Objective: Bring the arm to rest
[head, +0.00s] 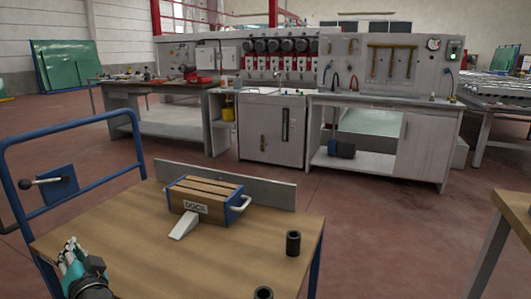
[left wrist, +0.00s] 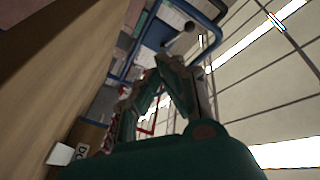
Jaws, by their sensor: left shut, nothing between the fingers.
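My left gripper (head: 72,250) shows at the lower left of the head view, over the near left corner of a wooden-topped cart (head: 130,225). Its green and grey fingers also show in the left wrist view (left wrist: 165,65), where they come together at the tips with nothing between them. It is apart from the blue box with wooden slats (head: 208,190) on the cart, which lies to its right and farther back. My right gripper is in neither view.
Two dark cylinders stand at the cart's right side (head: 293,243) and near edge (head: 263,293). A blue rail (head: 75,130) with a lever box (head: 55,185) rises at the left. A grey panel (head: 270,192) stands behind the box. The machine (head: 270,130) stands beyond open floor.

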